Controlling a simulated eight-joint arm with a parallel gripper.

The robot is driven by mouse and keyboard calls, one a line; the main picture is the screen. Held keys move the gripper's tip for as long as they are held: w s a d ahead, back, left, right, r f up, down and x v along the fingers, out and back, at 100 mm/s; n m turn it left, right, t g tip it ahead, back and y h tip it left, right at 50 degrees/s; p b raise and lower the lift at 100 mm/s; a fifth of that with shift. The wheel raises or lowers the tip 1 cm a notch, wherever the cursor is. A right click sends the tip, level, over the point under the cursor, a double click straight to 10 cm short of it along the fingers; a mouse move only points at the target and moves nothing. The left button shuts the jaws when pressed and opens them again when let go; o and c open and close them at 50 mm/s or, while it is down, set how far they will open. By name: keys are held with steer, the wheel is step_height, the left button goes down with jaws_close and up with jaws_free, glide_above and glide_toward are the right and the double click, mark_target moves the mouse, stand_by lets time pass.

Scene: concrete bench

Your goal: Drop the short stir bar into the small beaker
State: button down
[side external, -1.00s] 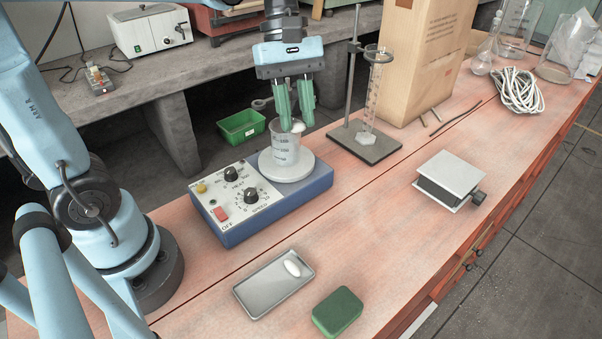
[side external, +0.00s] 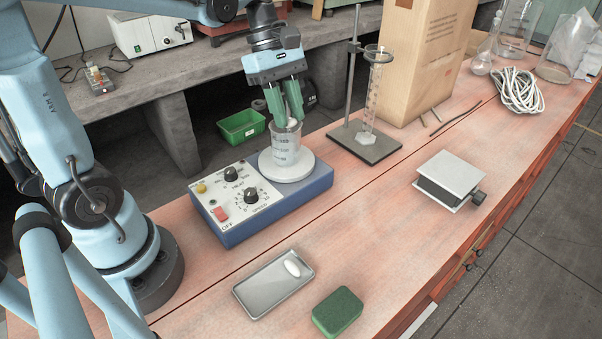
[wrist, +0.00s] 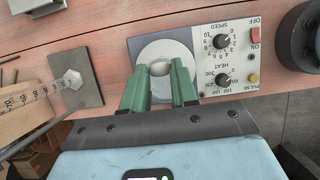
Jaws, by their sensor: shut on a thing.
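My gripper (side external: 289,116) has green fingers and is shut on a small white stir bar (side external: 292,123). The bar also shows between the fingertips in the wrist view (wrist: 160,68). The small clear beaker (side external: 286,152) stands upright on the round plate of the hotplate stirrer (side external: 265,203). My fingertips and the bar are at the beaker's mouth, about level with its rim; I cannot tell whether the bar is just above or just inside it. A second white stir bar (side external: 292,268) lies in a shallow grey metal tray (side external: 262,298) at the front.
A green sponge-like block (side external: 338,312) lies beside the tray. A stand holding a glass cylinder (side external: 372,92) is right of the stirrer, with a cardboard box (side external: 425,60) behind. A small lab jack (side external: 451,180) stands farther right. The bench between is clear.

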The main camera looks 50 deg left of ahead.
steer(key=shift+f, duration=0.2)
steer(key=c, duration=0.8)
jaws_free()
steer(key=shift+r, duration=0.1)
steer(key=v, duration=1.2)
steer(key=shift+a, duration=0.1)
steer(key=shift+d+x, duration=0.2)
steer(key=shift+x, duration=2.4)
steer(key=shift+d+x, duration=0.2)
steer(key=shift+x, duration=2.4)
